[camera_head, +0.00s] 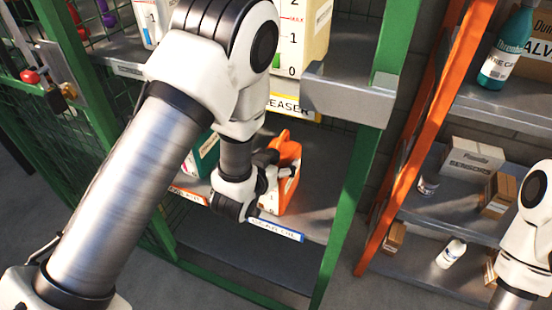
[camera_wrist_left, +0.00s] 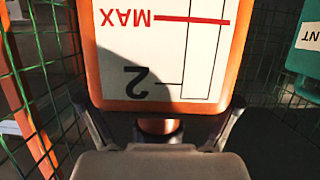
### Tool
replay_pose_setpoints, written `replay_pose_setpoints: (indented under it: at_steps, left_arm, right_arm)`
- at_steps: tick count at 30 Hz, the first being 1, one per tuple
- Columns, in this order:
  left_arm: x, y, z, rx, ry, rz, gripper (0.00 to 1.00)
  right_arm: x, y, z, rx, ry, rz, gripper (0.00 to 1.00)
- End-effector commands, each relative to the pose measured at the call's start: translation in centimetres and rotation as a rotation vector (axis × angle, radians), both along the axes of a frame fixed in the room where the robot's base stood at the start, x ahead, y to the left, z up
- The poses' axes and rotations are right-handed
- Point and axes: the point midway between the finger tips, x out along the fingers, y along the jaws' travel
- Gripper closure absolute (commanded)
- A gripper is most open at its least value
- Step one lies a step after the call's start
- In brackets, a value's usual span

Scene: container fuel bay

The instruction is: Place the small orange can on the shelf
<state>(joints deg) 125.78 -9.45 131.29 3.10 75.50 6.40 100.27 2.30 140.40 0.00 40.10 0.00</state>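The small orange can (camera_head: 287,178) has a white scale label and is at the lower shelf (camera_head: 318,205) of the green cage, above a blue label strip. My left gripper (camera_head: 272,165) is at the can's upper left side, partly covering it. In the left wrist view the can (camera_wrist_left: 165,50) fills the middle, its "MAX" and "2" marks upside down. The left gripper's fingers (camera_wrist_left: 163,128) stand apart, one on each side near the can's lower picture edge. Contact cannot be told. My right gripper is out of view.
A teal container (camera_head: 203,155) stands left of the orange can. A larger white-labelled container (camera_head: 300,40) stands on the shelf above. A green post (camera_head: 360,180) bounds the bay on the right. An orange-framed rack (camera_head: 385,215) holds boxes and bottles.

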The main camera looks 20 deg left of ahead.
Motion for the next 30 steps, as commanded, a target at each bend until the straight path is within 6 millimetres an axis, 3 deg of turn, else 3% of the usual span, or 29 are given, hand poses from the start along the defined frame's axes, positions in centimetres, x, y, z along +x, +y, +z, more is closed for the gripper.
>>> replay_pose_setpoints:
  at_steps: [13, 17, 21, 24, 30]
  left_arm:
    - [-0.1, 0.0, 0.6, 0.001, -0.001, 0.0, 0.0]
    - [-2.1, 0.1, 1.2, 0.002, 0.001, -0.001, 0.0]
    - [-5.7, 0.2, 2.5, 0.003, 0.003, -0.002, 0.0]
    - [-6.7, 0.3, 4.0, -0.001, 0.006, -0.001, 0.0]
    - [-9.1, 0.4, 4.7, -0.001, 0.006, 0.0, 0.0]
  right_arm:
    - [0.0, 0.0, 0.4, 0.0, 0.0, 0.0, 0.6]
    - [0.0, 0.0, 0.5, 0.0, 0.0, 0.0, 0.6]
    - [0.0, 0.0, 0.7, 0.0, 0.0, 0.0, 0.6]
    - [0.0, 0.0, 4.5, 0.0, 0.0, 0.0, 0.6]
    - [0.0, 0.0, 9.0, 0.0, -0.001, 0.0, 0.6]
